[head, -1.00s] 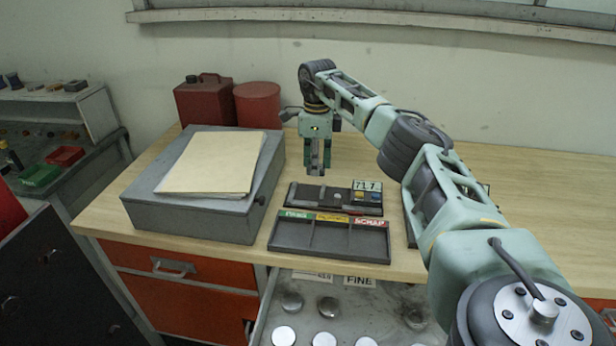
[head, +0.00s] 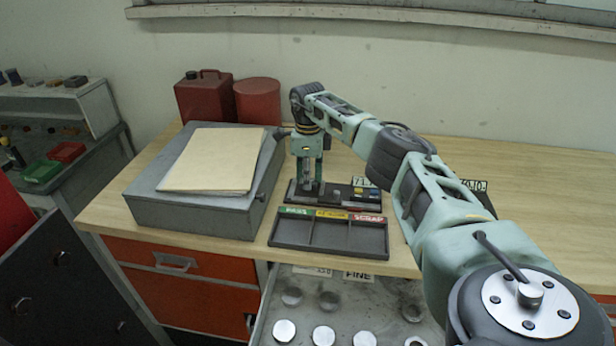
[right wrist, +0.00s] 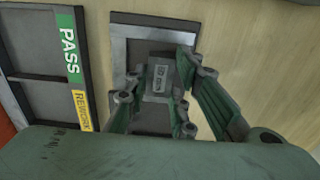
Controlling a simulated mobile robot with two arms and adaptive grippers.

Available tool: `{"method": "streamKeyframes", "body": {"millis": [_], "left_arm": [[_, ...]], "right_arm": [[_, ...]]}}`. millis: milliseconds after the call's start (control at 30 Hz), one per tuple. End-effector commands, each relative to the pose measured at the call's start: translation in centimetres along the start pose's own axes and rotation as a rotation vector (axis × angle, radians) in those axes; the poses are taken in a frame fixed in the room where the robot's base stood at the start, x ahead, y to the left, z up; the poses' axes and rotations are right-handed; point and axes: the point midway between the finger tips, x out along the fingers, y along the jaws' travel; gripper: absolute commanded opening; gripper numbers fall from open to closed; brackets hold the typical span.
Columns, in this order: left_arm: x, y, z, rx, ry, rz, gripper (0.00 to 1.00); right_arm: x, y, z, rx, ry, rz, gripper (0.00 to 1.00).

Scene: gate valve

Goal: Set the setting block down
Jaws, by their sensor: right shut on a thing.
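My right gripper (head: 309,187) is shut on the setting block, low over the left end of a dark stand (head: 352,206) behind the sorting tray. In the right wrist view, the small grey setting block (right wrist: 158,80) with a marked top sits between the fingers of my right gripper (right wrist: 165,88). Beneath it is a dark recess with a pale frame (right wrist: 118,60). I cannot tell whether the block touches the recess floor. In the head view the fingers mostly hide the block. My left gripper is not in view.
A sorting tray (head: 330,252) with green, yellow and red labels lies in front of the stand. A grey case (head: 190,218) with a folder (head: 212,160) stands close left. An open drawer (head: 262,318) holds several metal discs. Red cans (head: 205,98) stand behind.

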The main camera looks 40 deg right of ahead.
Motion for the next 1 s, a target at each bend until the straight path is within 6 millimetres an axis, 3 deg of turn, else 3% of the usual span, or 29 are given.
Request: {"method": "streamKeyframes", "body": {"millis": [300, 333, 533, 1000], "left_arm": [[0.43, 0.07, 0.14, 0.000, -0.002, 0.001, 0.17], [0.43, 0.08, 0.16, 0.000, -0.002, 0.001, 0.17], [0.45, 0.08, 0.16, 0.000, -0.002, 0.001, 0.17], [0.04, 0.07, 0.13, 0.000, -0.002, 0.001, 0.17]], "right_arm": [[0.77, 0.04, 0.02, -0.001, 0.000, 0.001, 0.00], [0.85, 0.08, -0.01, -0.001, 0.002, 0.002, 0.25], [0.95, 0.11, -0.04, -0.001, 0.003, 0.003, 0.42], [0.29, 0.06, -0.04, -0.001, 0.002, 0.002, 0.42]]}}
